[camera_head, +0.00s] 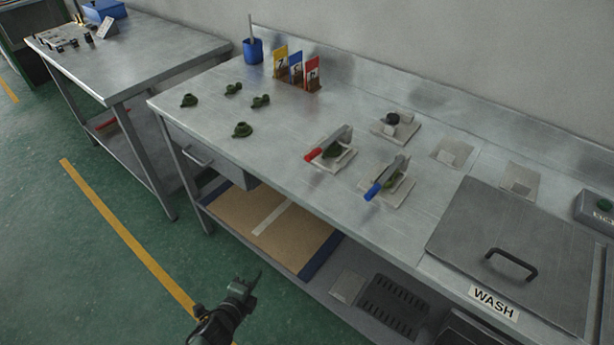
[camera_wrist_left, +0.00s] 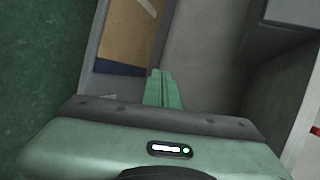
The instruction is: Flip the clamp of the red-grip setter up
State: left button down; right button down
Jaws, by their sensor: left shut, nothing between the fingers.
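The red-grip setter (camera_head: 333,154) stands on a pale base plate on the metal bench in the head view. Its red grip (camera_head: 313,154) points to the left and its grey clamp arm slopes up to the right over the plate. My left gripper (camera_head: 255,280) is low in front of the bench, over the floor, well apart from the setter. In the left wrist view its two green fingers (camera_wrist_left: 163,88) are together with nothing between them. The setter is not in the wrist view. My right gripper is not in view.
A blue-grip setter (camera_head: 387,183) stands just right of the red one. Several dark green parts (camera_head: 242,130) lie on the bench's left half. A lidded wash tank (camera_head: 515,255) is at the right. The lower shelf (camera_head: 275,225) sticks out below the bench top.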

pick_arm(q)
jog(key=w+d+r+m+t+h+b, duration=0.1)
jog(key=w+d+r+m+t+h, duration=0.1)
jog(key=w+r+m, duration=0.3)
jog(key=w+d+r+m+t+h+b, duration=0.1)
jog(key=w+d+r+m, duration=0.15)
jog(key=r, duration=0.55)
jog(key=m+t+h+b, duration=0.1)
jog(key=m+h, duration=0.3)
jog(key=m, duration=0.8)
send_near(307, 179)
notch_tip(307, 179, up, 3)
jog(key=shift+a+n, duration=0.1)
jog(key=shift+n, duration=0.15)
jog(key=p+x, duration=0.1)
jog(key=x, duration=0.9)
jog(key=shift+r, duration=0.1)
jog(key=shift+r+p, duration=0.1)
jog(key=shift+p, duration=0.2)
